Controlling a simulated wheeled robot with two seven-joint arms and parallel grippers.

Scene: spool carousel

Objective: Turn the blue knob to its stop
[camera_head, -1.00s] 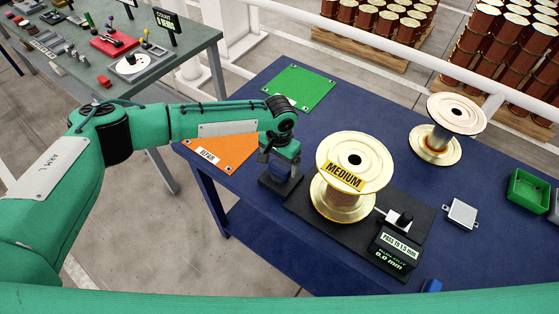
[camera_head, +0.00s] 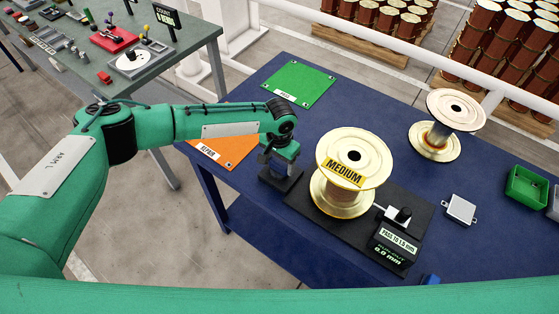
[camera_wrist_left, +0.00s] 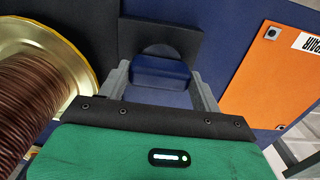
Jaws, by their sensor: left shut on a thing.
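The blue knob (camera_wrist_left: 160,72) sits between the two grey fingers of my left gripper in the left wrist view. It rises from a dark base block, which also shows in the head view under the gripper. My left gripper (camera_head: 277,167) points down over this block at the left edge of the blue table and is shut on the knob. In the head view the fingers and hand hide most of the knob. My right gripper is not in view.
A gold spool (camera_head: 353,160) labelled MEDIUM stands close right of the gripper on a black plate, beside a gauge with a display (camera_head: 393,244). An orange REPAIR mat (camera_head: 228,146) and a green mat (camera_head: 297,84) lie nearby. Another spool (camera_head: 438,152) stands farther right.

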